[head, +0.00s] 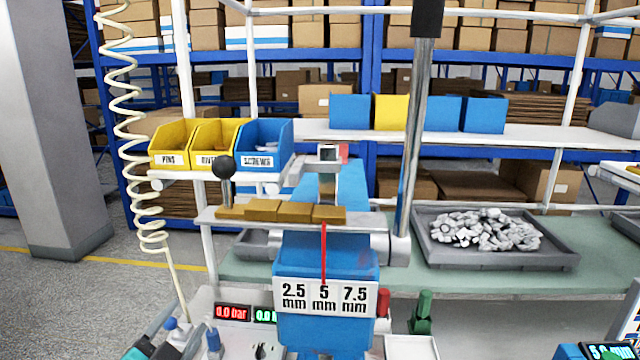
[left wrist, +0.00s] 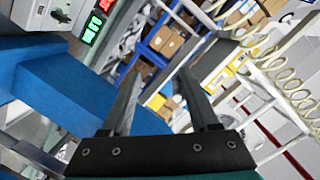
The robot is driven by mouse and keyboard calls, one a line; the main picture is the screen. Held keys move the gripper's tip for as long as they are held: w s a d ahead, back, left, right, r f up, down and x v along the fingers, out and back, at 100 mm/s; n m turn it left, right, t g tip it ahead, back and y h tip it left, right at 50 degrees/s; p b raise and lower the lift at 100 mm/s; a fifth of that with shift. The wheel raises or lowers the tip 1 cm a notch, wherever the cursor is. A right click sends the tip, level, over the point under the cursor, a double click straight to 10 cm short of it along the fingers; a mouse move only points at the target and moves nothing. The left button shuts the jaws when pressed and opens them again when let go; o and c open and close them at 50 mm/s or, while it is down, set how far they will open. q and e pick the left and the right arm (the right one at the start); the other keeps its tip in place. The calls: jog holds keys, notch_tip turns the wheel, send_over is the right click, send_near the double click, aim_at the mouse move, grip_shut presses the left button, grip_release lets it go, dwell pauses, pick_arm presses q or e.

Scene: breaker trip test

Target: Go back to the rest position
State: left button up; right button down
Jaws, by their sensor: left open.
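My left gripper (head: 165,337) is at the lower left edge of the head view, beside the front of the blue test machine (head: 325,325), and only partly in frame. In the left wrist view its two grey fingers (left wrist: 156,75) stand apart with nothing between them. The machine carries a plate marked 2.5, 5 and 7.5 mm, and a red pointer (head: 324,250) is at the 5. A black ball-topped lever (head: 224,168) stands upright at the machine's left. My right gripper is not in view.
Yellow and blue bins (head: 264,145) stand on a small shelf behind the lever. A grey tray (head: 495,262) of metal pieces lies on the green bench at right. A coiled cream hose (head: 150,235) hangs at left. Red and green pressure readouts (head: 233,313) sit low at left.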

pick_arm(q)
jog(key=s+d+f+n+g, duration=0.35)
jog(key=s+f+g, duration=0.25)
jog(key=s+f, duration=0.45)
jog(key=s+d+f+n+g, duration=0.35)
jog(key=s+f+g, duration=0.35)
jog(key=s, duration=0.7)
notch_tip(320, 180, down, 26)
jog(key=s+g+b, duration=0.1)
jog(key=s+b, duration=0.1)
jog(key=b, duration=0.3)
jog(key=s+a+f+b, duration=0.2)
jog(key=s+f, duration=0.6)
jog(key=f, duration=0.2)
jog(key=s+a+f+g+b, duration=0.1)
jog(key=s+f+b, duration=0.2)
jog(key=s+f, duration=0.5)
jog(key=shift+a+f, duration=0.35)
jog(key=shift+f, duration=0.6)
jog(key=shift+f, duration=0.1)
